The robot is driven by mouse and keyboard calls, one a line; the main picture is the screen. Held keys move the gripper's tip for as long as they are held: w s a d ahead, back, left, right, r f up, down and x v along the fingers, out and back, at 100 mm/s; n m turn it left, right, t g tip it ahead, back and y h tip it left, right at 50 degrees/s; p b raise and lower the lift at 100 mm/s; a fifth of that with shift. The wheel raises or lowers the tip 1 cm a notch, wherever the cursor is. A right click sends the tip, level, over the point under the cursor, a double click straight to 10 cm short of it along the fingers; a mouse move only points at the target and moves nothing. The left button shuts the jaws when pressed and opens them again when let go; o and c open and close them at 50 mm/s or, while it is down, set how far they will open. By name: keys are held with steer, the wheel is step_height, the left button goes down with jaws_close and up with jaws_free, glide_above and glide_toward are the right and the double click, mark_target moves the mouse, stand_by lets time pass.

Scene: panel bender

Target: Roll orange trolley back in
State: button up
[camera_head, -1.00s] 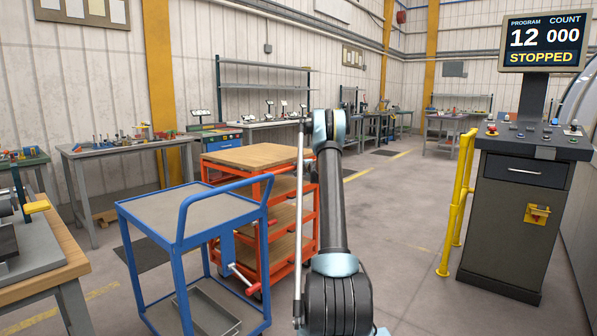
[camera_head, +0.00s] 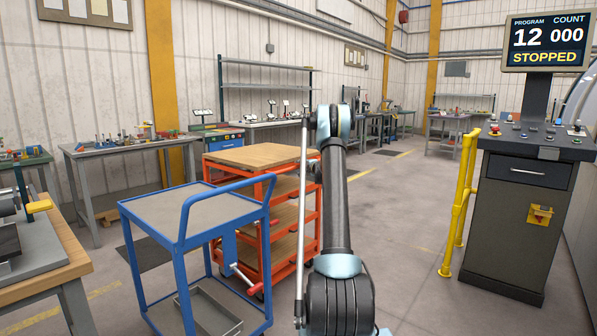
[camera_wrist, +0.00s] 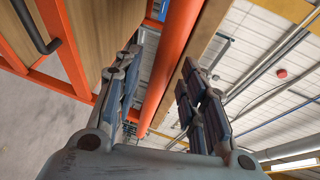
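The orange trolley (camera_head: 262,238) stands left of my arm in the head view, with a wooden top and several wooden shelves. The blue trolley in front partly covers it. In the wrist view an orange upright post (camera_wrist: 172,68) of the trolley runs between the two fingers of my gripper (camera_wrist: 160,60). The fingers are spread, with gaps to the post; I see no clear contact. A dark handle (camera_wrist: 38,28) and wooden shelf panels show at the left of that view. In the head view my arm hides most of my gripper.
A blue trolley (camera_head: 190,212) with a red-handled bar stands just in front of the orange one. A yellow rail (camera_head: 461,200) and the control console (camera_head: 518,222), its screen reading STOPPED, stand at right. Workbenches line the left and back. The floor (camera_head: 405,215) right of my arm is clear.

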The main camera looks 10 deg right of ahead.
steer(key=v, duration=0.9)
steer(key=shift+f, duration=0.1)
